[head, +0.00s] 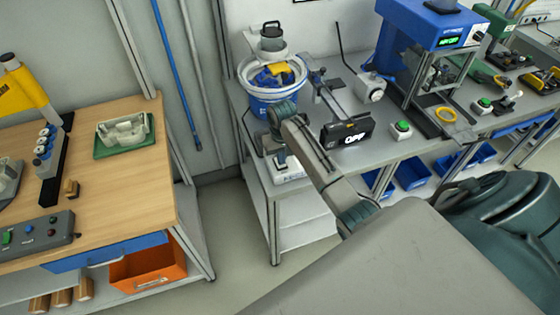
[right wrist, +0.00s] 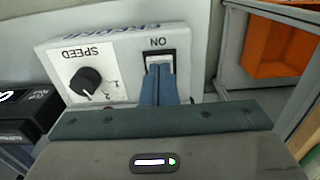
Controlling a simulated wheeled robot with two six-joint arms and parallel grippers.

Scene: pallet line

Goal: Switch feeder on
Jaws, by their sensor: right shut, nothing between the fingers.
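The feeder is a blue bowl (head: 268,85) with blue and yellow parts in it, on the grey bench. Its white control box (right wrist: 120,65) shows in the right wrist view, with a black SPEED knob (right wrist: 85,80) and a rocker switch (right wrist: 160,57) marked ON. The box also shows in the head view (head: 291,176), below the bowl. My right gripper (right wrist: 160,72) is shut and empty, its blue fingertips right at the switch; they cover part of it, and I cannot tell if they touch. A black display (head: 347,133) on the bench reads OFF. My left gripper is out of view.
A green button (head: 402,128) stands right of the display. A blue machine (head: 425,22) stands farther right. A wooden table (head: 130,190) with a green tray (head: 124,150) is at left. An orange bin (head: 148,270) sits beneath it.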

